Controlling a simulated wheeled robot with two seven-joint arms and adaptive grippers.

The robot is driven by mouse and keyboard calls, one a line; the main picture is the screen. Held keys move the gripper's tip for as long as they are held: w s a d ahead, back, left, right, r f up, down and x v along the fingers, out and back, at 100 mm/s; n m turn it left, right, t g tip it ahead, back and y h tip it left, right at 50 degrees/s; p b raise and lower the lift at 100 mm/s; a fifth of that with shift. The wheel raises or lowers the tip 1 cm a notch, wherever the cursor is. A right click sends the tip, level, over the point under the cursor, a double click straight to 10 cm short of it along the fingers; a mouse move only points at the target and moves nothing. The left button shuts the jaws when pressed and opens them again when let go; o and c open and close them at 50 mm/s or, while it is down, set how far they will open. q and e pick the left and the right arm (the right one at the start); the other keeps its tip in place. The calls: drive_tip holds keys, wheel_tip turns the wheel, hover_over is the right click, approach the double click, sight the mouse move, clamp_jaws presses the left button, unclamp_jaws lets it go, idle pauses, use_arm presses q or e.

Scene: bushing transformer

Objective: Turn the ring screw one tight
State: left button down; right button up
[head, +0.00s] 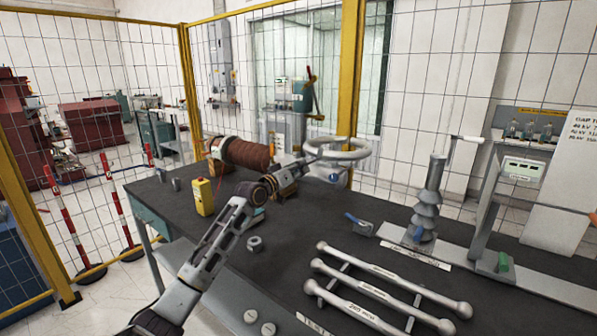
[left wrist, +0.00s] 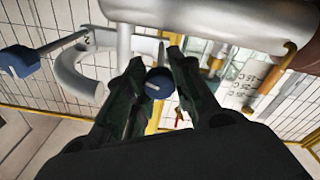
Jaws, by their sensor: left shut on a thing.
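A pale metal ring (head: 338,148) stands above the bench, just past the end of my left arm in the head view. A small blue part (head: 333,178) shows just under it. My left gripper (head: 314,161) is at the ring's near left side, too small there to show its fingers clearly. In the left wrist view my left gripper (left wrist: 158,90) has its dark fingers on either side of a round blue screw head (left wrist: 160,82) with a pale line across it, and is shut on it. I cannot tell whether this is ring screw one. My right gripper is not in view.
The dark bench (head: 290,225) carries a brown coil (head: 240,153), a yellow box (head: 202,196), a loose nut (head: 254,243), a grey ribbed insulator (head: 428,200) and several grey rods (head: 370,270). A blue-ended lever (left wrist: 22,62) and a white curved part (left wrist: 78,78) are close to my left gripper.

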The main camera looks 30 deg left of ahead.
use_arm(q)
drive_tip(key=m, duration=0.2)
drive_tip(key=shift+f+m, duration=0.1)
drive_tip(key=shift+m, duration=1.1)
drive_tip(key=shift+m+h+p, duration=0.3)
drive_tip(key=shift+m+p, duration=0.25)
drive_tip(key=shift+m, duration=0.25)
drive_tip(key=shift+m+g, duration=0.3)
drive_tip(key=shift+m, duration=0.1)
drive_tip(key=shift+m+p, duration=2.05)
drive_tip(key=shift+m, duration=0.65)
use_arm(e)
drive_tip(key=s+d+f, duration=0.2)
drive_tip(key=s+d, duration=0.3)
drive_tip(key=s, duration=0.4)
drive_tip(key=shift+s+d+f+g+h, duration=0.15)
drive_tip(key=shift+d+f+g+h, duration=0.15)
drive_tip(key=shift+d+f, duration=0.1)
